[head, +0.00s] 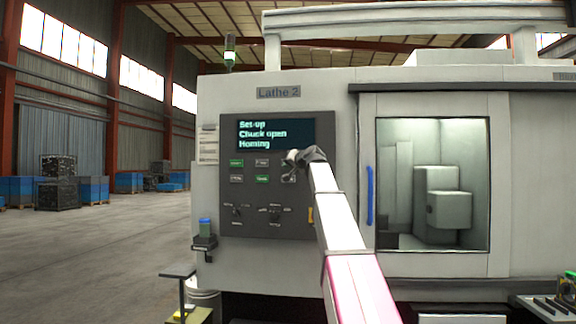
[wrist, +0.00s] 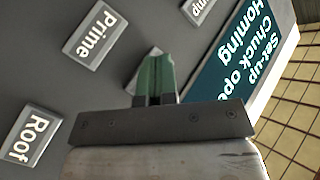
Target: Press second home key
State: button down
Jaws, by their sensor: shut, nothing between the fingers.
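The control panel (head: 228,215) of the lathe carries two rows of small keys below a screen (head: 276,134) that reads "Set-up", "Chuck open", "Homing". My gripper (head: 291,157) is shut and empty at the right end of the upper key row. In the wrist view its green fingertips (wrist: 155,72) are together in front of a key, whose label they hide. I cannot tell whether they touch it. Keys labelled "Prime" (wrist: 96,31) and "Roof" (wrist: 32,136) show nearby. No key label reading "home" is legible.
Two keys glow green, one at upper left (head: 236,163) and one in the lower row (head: 262,179). Knobs (head: 237,213) sit lower on the panel. A blue door handle (head: 370,196) and windowed door stand right of my arm. Open floor lies left.

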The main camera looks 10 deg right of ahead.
jog(key=shift+s, duration=0.2)
jog(key=s, duration=0.1)
jog(key=s+a, duration=0.1)
jog(key=s, duration=0.2)
jog(key=shift+s+a, duration=0.3)
jog(key=shift+s, duration=0.05)
dwell(0.3)
dwell(0.6)
jog(key=s+a+f+g+h, duration=0.15)
jog(key=s+f+g, duration=0.25)
jog(key=f, duration=1.9)
jog(key=s+f+g+h, duration=0.2)
jog(key=s+f+g, duration=0.15)
jog(key=f, duration=1.95)
jog(key=s+d+f+n+g+h, duration=0.1)
jog(key=s+f+g+h, duration=0.3)
jog(key=s+f, duration=2.3)
notch_tip(320, 180, down, 4)
jog(key=n+g, duration=0.1)
jog(key=g, duration=0.2)
jog(key=shift+s+d+r, duration=0.15)
jog(key=shift+s+d, duration=0.15)
jog(key=shift+d, duration=0.1)
